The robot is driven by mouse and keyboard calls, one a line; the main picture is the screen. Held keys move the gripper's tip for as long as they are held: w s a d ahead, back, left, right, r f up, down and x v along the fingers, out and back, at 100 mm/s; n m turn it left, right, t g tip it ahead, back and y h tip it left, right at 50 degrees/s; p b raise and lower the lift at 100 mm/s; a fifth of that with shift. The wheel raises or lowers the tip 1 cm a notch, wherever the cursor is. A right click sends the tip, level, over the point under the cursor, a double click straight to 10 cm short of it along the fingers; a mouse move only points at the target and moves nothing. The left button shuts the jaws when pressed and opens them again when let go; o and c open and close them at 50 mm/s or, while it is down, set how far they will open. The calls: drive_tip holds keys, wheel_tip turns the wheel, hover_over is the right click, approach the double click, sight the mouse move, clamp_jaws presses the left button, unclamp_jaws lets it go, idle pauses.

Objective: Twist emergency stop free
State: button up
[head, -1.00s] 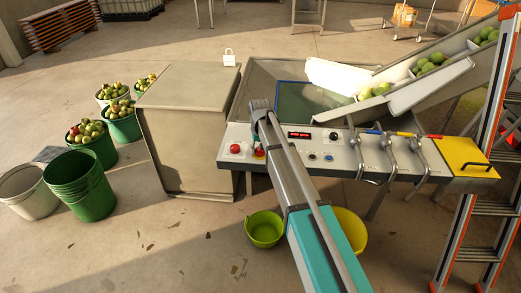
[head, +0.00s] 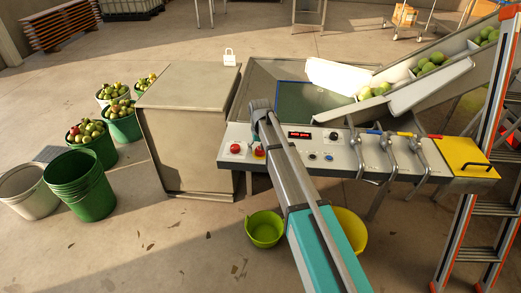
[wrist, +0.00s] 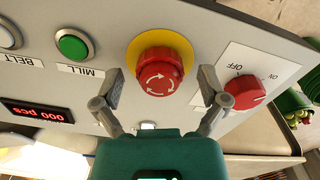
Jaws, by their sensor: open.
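The emergency stop (wrist: 158,72) is a red mushroom button with white turning arrows on a yellow disc. In the wrist view it stands at the upper middle, between and beyond the fingertips. My gripper (wrist: 160,92) is open, one finger on each side of the button, and I see no contact. The control panel (head: 340,150) carries the button. A red OFF/ON rotary switch (wrist: 245,92) sits close to the right finger; it also shows in the head view (head: 235,148).
A green MILL button (wrist: 72,45), a BELT button (wrist: 8,36) and a red display (wrist: 38,113) lie left of the stop in the wrist view. Clamp levers (head: 387,148) and a yellow lid (head: 466,158) are right on the panel. A grey cabinet (head: 190,125) stands left.

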drive_tip(key=shift+n, duration=0.3)
drive_tip(key=n, duration=0.6)
drive_tip(key=shift+n, duration=0.4)
wheel_tip(320, 180, up, 14)
drive_tip(key=p, duration=1.4)
drive_tip(key=s+d+f+m+b, duration=0.4)
drive_tip(key=s+d+f+b, duration=0.2)
drive_tip(key=s+d, duration=0.4)
drive_tip(key=s+d+f+m+b, duration=0.5)
drive_tip(key=s+d+f+b, duration=0.1)
drive_tip(key=s+d, duration=0.5)
drive_tip(key=shift+s+f, duration=0.2)
drive_tip(key=shift+s, duration=0.65)
drive_tip(key=shift+r, duration=0.1)
drive_tip(key=s+d+r+m+p, duration=0.1)
drive_tip(key=s+d+r+p, duration=0.1)
drive_tip(key=r+p, duration=0.6)
drive_tip(key=shift+s+r+m+p, duration=0.3)
drive_tip(key=shift+s+r, duration=0.1)
drive_tip(key=shift+s, duration=0.35)
